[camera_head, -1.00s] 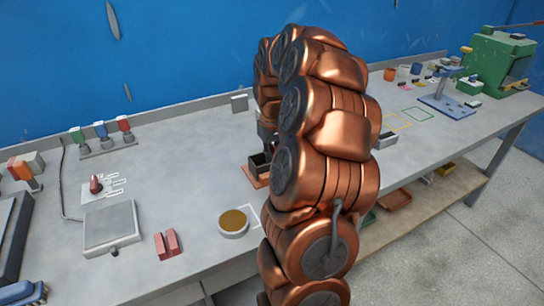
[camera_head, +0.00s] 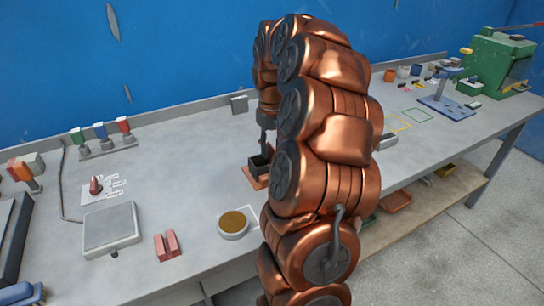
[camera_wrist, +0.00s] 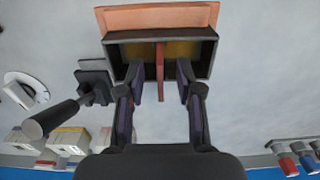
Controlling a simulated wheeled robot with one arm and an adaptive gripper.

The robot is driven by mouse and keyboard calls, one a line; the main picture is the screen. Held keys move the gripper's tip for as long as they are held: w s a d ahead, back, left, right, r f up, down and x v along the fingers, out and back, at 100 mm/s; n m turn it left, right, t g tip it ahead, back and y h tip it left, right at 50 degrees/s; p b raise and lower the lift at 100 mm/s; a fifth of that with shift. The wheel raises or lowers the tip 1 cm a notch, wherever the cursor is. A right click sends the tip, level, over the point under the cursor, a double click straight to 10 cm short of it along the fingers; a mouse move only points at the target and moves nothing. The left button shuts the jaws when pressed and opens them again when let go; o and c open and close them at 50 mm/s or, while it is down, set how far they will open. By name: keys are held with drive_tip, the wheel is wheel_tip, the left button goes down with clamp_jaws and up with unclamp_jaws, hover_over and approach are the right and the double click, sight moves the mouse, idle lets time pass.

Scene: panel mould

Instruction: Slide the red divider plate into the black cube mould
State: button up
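The black cube mould (camera_wrist: 205,55) is an open box on an orange base (camera_wrist: 160,17) in the wrist view. In the head view the mould (camera_head: 258,165) sits on the bench, partly hidden by my arm. The red divider plate (camera_wrist: 160,58) stands on edge at the mould's middle, between two yellowish compartment floors, and sticks up past the near wall. How deep it sits I cannot tell. My gripper (camera_wrist: 160,75) is open, one finger on each side of the plate with a clear gap to both. In the head view it is mostly hidden by my arm.
A black-handled tool (camera_wrist: 60,115) lies near the mould's left in the wrist view. In the head view, a red slotted block (camera_head: 167,245), a round tan-filled dish (camera_head: 233,223) and a grey scale (camera_head: 110,227) stand on the bench's left.

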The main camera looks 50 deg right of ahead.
wheel_tip(320, 180, up, 8)
drive_tip(key=shift+f, duration=0.1)
idle(0.8)
drive_tip(key=shift+a, duration=0.2)
drive_tip(key=s+a+r+n+p, duration=0.1)
drive_tip(key=s+a+n, duration=0.15)
drive_tip(key=a, duration=0.75)
drive_tip(key=s+a+n+p, duration=0.1)
drive_tip(key=s+a+p, duration=0.15)
drive_tip(key=a, duration=0.75)
drive_tip(key=s+a+f+g+p, duration=0.1)
drive_tip(key=s+a+f, duration=0.1)
drive_tip(key=s+a, duration=0.4)
drive_tip(key=s+a+f+p, duration=0.1)
drive_tip(key=s+a+f, duration=0.2)
drive_tip(key=s, duration=0.9)
drive_tip(key=a, duration=0.3)
drive_tip(key=shift+s+g, duration=0.15)
drive_tip(key=shift+g, duration=0.25)
